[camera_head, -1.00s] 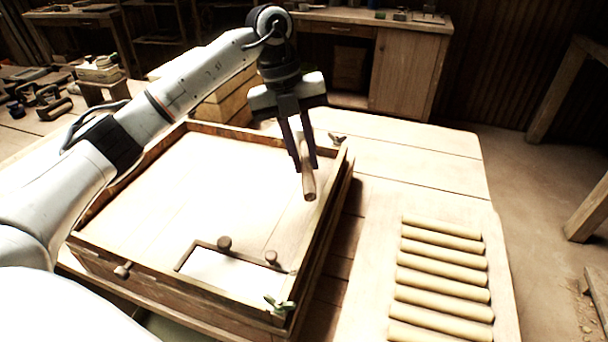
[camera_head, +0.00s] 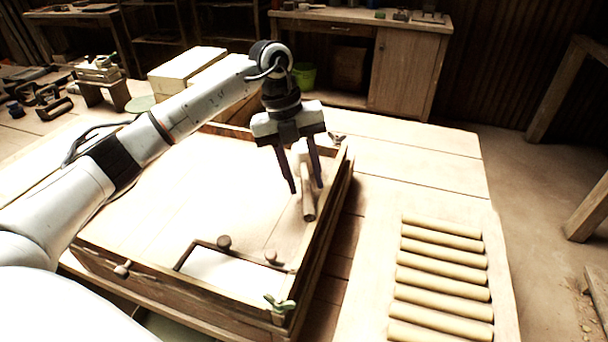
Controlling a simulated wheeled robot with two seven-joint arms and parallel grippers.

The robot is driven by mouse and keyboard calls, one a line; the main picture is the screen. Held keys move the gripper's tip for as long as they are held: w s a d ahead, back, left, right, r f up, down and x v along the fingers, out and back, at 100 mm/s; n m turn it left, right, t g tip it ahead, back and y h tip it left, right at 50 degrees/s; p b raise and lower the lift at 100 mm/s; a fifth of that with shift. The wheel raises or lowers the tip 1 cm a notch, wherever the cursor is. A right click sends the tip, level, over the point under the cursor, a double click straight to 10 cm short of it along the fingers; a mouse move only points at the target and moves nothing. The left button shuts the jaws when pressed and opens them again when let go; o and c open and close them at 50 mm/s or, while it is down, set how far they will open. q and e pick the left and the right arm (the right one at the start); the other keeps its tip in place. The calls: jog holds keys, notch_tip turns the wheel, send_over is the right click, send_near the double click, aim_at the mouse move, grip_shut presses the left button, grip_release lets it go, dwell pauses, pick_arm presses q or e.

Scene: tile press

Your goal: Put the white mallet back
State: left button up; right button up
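The mallet (camera_head: 308,207) lies near the right wall of the shallow wooden frame box (camera_head: 190,291). Its light brown handle points toward the camera; its paler far part is partly hidden behind my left gripper (camera_head: 306,188). That gripper points down with its two fingers spread, one on each side of the mallet in the picture. It looks open, and I see no grip on the mallet. Whether a finger still touches it I cannot tell. My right gripper is not in view.
A rack of several pale rollers (camera_head: 440,261) lies at the right. A white panel with two knobs (camera_head: 225,277) sits at the box's front. Wing nuts (camera_head: 279,305) stick up at its corners. Pale blocks (camera_head: 185,72) stand behind my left arm. The table's far right is clear.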

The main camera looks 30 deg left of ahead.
pick_arm(q)
jog(key=v, duration=1.2)
jog(key=shift+r, duration=0.25)
